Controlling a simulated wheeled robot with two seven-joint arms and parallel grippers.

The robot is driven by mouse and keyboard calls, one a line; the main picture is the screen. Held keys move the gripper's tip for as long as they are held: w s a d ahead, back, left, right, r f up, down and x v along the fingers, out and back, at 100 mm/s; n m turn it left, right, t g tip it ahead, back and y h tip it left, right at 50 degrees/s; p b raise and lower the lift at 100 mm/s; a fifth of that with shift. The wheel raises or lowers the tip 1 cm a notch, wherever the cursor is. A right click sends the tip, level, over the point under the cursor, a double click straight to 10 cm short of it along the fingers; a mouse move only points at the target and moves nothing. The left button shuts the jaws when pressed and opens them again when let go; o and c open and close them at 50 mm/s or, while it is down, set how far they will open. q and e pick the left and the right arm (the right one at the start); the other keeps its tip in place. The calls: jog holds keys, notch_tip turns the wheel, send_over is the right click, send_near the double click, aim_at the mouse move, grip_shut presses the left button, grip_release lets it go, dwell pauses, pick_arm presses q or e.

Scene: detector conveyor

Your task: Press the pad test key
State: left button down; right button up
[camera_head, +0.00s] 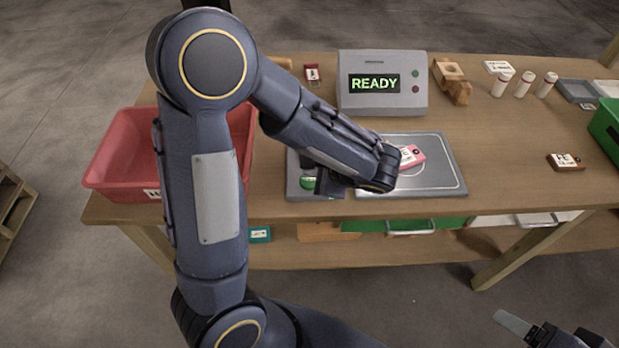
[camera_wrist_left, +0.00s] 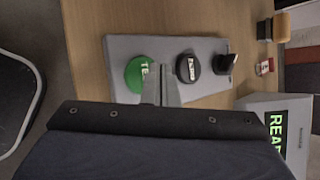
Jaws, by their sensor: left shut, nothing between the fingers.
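The grey key panel (camera_head: 293,172) lies on the table between the red bin and the metal pad. In the left wrist view the green key (camera_wrist_left: 139,72), lettered "TE…", sits on this panel (camera_wrist_left: 120,50); part of it also shows in the head view (camera_head: 307,183). My left gripper (camera_head: 324,184) is over the panel. Its shut, empty fingers (camera_wrist_left: 160,90) appear beside the green key; I cannot tell whether they touch it. My right gripper (camera_head: 528,328) shows at the bottom right, its opening unclear. The metal pad (camera_head: 445,178) bears a pink labelled item (camera_head: 412,157).
A black key (camera_wrist_left: 187,67) and a black knob (camera_wrist_left: 227,63) share the panel. A display box (camera_head: 383,85) reading "READY" stands behind. A red bin (camera_head: 118,165) is at the left. Small white bottles (camera_head: 523,84) stand at the back right. The front right tabletop is mostly clear.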

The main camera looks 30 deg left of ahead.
aim_at(313, 182)
pick_arm(q)
jog(key=shift+f, duration=0.1)
dwell(0.5)
jog(key=shift+f+b, duration=0.35)
jog(key=shift+b, duration=0.2)
jog(key=shift+f+b, duration=0.4)
dwell(0.5)
jog(key=shift+r, duration=0.1)
jog(key=shift+r+p, duration=0.6)
jog(key=shift+r, duration=0.15)
notch_tip(313, 182, up, 5)
jog(key=p, duration=0.4)
dwell(0.9)
